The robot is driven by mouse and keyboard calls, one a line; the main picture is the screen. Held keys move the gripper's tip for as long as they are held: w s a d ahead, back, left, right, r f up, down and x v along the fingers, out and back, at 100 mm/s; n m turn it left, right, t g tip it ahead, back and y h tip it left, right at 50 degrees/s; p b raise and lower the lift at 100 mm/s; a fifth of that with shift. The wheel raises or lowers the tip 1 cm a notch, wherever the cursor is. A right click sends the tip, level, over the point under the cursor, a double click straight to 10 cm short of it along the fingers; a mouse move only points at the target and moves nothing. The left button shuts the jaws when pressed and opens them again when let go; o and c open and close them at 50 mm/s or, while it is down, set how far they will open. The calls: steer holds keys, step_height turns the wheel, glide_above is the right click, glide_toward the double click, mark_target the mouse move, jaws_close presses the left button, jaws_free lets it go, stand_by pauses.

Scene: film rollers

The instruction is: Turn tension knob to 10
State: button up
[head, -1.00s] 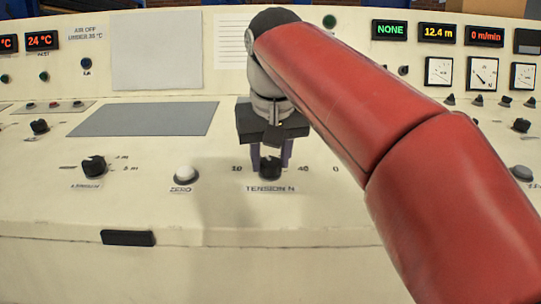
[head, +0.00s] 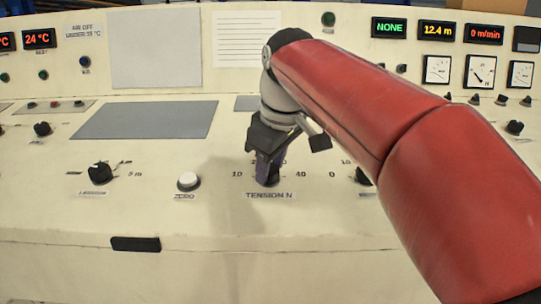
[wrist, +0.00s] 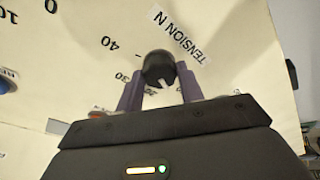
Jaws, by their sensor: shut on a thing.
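The black tension knob (head: 267,181) sits on the sloped cream panel above the "TENSION N" label (head: 269,196). Its scale runs from 10 at the left to 40 at the right, with part of the upper marks hidden by my gripper. My gripper (head: 266,172) is tilted and shut on the knob. In the wrist view the knob (wrist: 158,66) is between the two purple fingers (wrist: 159,85). Its white pointer line faces down toward my gripper, just right of the partly visible 20 mark.
A white ZERO button (head: 188,181) is to the left, with another black knob (head: 100,172) farther left. A further knob (head: 363,175) is partly hidden by my red arm. A black handle (head: 135,244) is on the front edge. Displays line the back.

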steer(key=shift+r+n+p, duration=0.1)
steer(key=shift+n+p, duration=0.2)
steer(key=shift+n, duration=0.3)
steer(key=o, duration=1)
steer(key=v, duration=0.7)
steer(key=shift+r+p, duration=0.3)
steer(key=shift+p, duration=0.15)
steer(key=shift+s+d, duration=0.1)
